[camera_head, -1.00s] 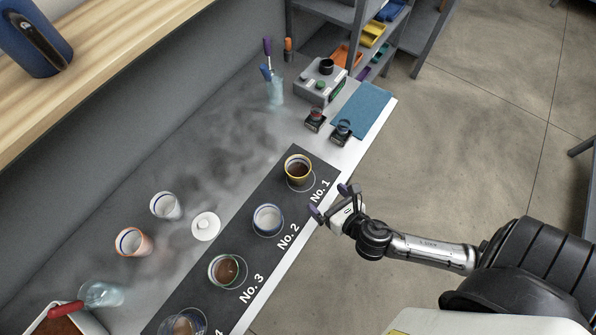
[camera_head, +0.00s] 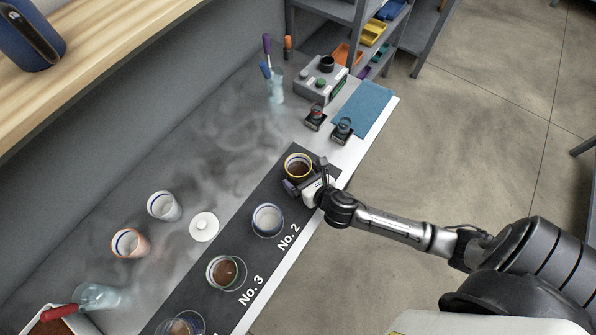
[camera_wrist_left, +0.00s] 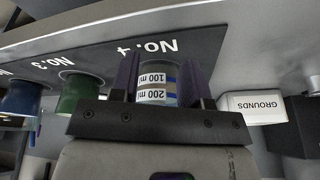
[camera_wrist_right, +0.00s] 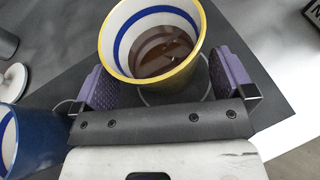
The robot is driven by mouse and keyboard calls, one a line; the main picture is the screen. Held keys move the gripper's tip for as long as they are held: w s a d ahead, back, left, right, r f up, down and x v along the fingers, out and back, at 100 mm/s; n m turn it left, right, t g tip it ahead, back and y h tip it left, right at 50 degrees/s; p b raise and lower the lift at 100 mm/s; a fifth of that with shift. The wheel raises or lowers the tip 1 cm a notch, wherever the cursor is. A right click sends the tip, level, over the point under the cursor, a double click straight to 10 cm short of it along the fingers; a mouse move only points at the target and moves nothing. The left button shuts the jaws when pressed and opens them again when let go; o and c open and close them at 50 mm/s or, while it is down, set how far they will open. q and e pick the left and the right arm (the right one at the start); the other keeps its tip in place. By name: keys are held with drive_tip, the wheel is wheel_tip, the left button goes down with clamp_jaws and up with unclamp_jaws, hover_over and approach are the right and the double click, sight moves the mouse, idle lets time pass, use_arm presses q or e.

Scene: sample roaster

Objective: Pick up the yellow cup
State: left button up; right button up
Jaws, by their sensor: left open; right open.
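The yellow cup (camera_head: 298,161) stands upright on the black strip at the No. 1 place, with brown liquid inside. It has a yellow rim and a white inside with blue bands in the right wrist view (camera_wrist_right: 128,40). My right gripper (camera_head: 304,182) is at its near side, its fingers open. In the right wrist view the purple fingers (camera_wrist_right: 160,78) stand on either side of the cup, with a gap showing. My left gripper (camera_wrist_left: 156,72) shows only in the left wrist view, its fingers open beside a measuring beaker (camera_wrist_left: 155,80) near No. 4.
A blue-rimmed cup (camera_head: 267,219) stands close by at No. 2, and a green-rimmed cup (camera_head: 226,271) at No. 3. A white lid (camera_head: 204,227) lies left of the strip.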

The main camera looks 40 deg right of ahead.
drive_tip(key=shift+w+f, duration=0.2)
drive_tip(key=shift+w, duration=0.3)
drive_tip(key=c, duration=1.1)
drive_tip(key=shift+c, duration=0.2)
drive_tip(key=shift+r, duration=0.1)
